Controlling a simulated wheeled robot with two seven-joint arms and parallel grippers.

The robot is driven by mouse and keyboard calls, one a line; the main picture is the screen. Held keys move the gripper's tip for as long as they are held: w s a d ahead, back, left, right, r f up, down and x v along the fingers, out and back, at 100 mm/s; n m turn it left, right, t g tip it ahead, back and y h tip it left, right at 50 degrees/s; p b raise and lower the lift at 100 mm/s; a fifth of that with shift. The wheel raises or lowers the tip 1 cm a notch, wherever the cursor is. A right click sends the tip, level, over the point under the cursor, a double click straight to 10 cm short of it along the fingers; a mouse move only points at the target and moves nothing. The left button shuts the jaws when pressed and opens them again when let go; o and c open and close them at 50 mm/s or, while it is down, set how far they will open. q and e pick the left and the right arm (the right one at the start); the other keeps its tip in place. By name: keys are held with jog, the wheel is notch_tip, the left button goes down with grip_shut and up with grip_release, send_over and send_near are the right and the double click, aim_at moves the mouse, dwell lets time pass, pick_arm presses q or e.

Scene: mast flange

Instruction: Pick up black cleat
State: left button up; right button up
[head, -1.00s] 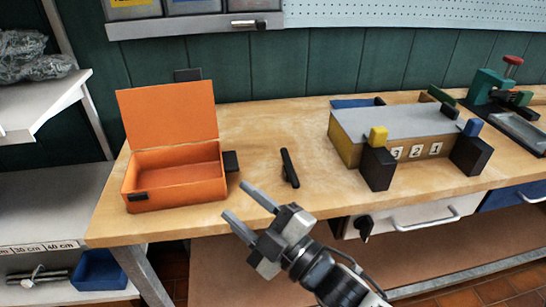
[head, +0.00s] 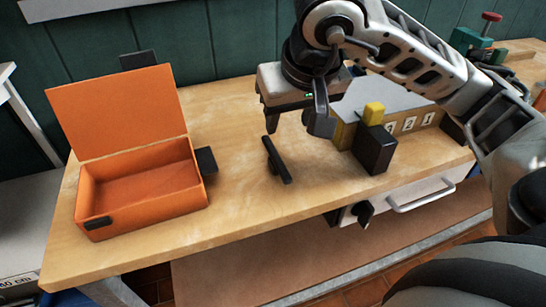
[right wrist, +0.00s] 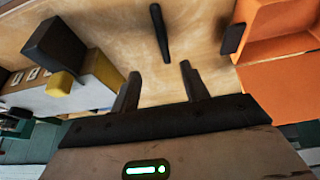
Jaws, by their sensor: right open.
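The black cleat (head: 276,160) is a slim dark bar lying on the wooden bench, between the orange box and the grey-topped block. In the right wrist view the cleat (right wrist: 160,33) lies ahead of the jaws, apart from them. My right gripper (head: 292,122) is above the bench, just behind and above the cleat in the head view. In the right wrist view its two fingers (right wrist: 158,78) stand apart with nothing between them. My left gripper is not in view.
An open orange box (head: 142,195) with raised lid stands left of the cleat. A numbered block (head: 407,124) with black and yellow pieces stands to the right. A white drawer with a handle (head: 421,196) is under the bench. Bare wood (head: 235,135) surrounds the cleat.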

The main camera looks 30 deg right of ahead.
send_over(276, 155)
jog(key=s, duration=0.2)
notch_tip(276, 155, down, 7)
jog(key=shift+s+f, duration=0.1)
jog(key=shift+f, duration=0.05)
jog(key=shift+a+x, duration=0.15)
jog(key=shift+x, duration=1.3)
jog(key=shift+a+x, duration=0.15)
jog(key=shift+x, duration=1.25)
grip_shut()
